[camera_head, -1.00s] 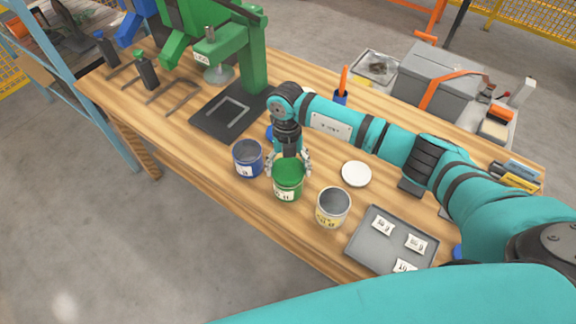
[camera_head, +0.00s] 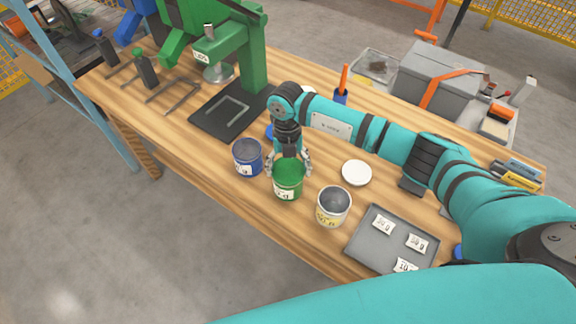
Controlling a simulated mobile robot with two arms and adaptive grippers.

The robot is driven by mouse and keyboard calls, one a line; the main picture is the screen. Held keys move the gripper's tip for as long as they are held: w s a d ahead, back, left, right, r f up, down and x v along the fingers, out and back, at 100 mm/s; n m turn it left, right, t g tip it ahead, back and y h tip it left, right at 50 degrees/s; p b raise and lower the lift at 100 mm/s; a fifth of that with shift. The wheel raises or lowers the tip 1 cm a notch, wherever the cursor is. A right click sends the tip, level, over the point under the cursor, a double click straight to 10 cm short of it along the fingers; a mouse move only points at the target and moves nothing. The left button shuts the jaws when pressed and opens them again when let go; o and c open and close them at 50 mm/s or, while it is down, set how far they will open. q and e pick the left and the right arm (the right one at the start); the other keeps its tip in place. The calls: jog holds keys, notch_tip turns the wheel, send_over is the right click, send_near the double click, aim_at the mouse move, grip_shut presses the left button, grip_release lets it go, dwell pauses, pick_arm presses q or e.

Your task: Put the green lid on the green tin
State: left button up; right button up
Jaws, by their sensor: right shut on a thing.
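The green tin (camera_head: 288,191) stands upright on the wooden workbench between the blue tin and the white tin. The green lid (camera_head: 288,170) is at the top of the green tin, level over its mouth; I cannot tell whether it is fully seated. My right gripper (camera_head: 288,165) points down over the tin, its fingers on either side of the lid and shut on it. The gripper hides the back of the lid. My left gripper is not in view.
The open blue tin (camera_head: 247,158) is close on the left, the open white tin (camera_head: 333,207) on the right. A white lid (camera_head: 356,173) lies behind. A grey tray (camera_head: 366,244) with labelled packets is at the right. A green press (camera_head: 250,60) stands at the back left.

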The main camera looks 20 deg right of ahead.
jog(key=shift+f, duration=0.1)
dwell(0.3)
jog(key=o, duration=1)
jog(key=shift+r+p, duration=2.45)
jog(key=shift+r, duration=1.05)
jog(key=shift+s+f, duration=0.1)
